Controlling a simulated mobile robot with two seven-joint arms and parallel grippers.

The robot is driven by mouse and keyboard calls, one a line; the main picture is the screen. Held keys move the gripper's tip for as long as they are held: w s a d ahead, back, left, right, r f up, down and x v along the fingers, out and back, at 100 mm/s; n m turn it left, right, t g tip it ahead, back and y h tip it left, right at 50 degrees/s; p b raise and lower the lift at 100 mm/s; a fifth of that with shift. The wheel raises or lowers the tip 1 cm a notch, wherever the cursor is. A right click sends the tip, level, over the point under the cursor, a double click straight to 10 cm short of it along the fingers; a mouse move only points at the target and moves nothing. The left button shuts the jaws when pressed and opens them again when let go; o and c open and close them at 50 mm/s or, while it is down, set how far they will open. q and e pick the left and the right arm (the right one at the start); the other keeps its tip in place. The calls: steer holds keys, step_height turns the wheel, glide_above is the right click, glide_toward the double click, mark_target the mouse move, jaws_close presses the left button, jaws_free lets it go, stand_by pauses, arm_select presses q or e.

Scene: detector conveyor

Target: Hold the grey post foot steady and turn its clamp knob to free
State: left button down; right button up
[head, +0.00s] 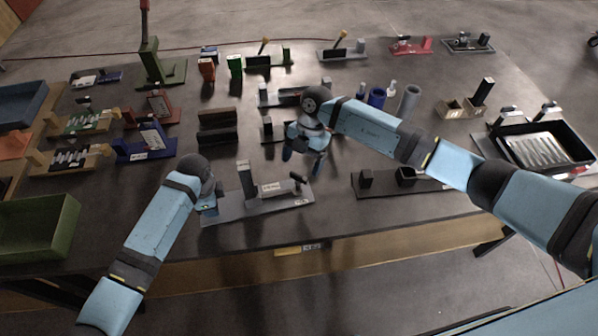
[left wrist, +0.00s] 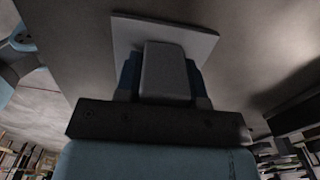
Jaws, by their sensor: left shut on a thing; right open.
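The grey post foot (head: 230,212) is a flat plate near the table's front edge, with an upright grey post (head: 247,180) and a white label. A small dark knob (head: 298,178) shows at its right end; its setting cannot be told. My left gripper (head: 208,204) is at the plate's left end. In the left wrist view my left gripper's fingers (left wrist: 164,78) are shut on a grey block (left wrist: 165,62) of the post foot, with a pale plate (left wrist: 200,42) beyond. My right gripper (head: 304,160) is open and empty, above and behind the knob, apart from it.
A dark fixture plate (head: 440,186) lies to the right. Dark blocks (head: 217,135) stand behind the post foot. A green bin (head: 60,225) is at the left and a black tray (head: 570,150) at the right. The table's front edge is close.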

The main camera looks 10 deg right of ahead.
mark_target(298, 175)
steer(key=shift+x, duration=2.05)
steer(key=c, duration=0.9)
steer(key=n+h, duration=0.1)
steer(key=n, duration=0.1)
steer(key=n+g, duration=0.1)
steer(key=n, duration=0.2)
steer(key=shift+w+a+r+h, duration=0.1)
steer(key=shift+h, duration=0.3)
steer(key=shift+n+h, duration=0.7)
steer(key=shift+n, duration=1.2)
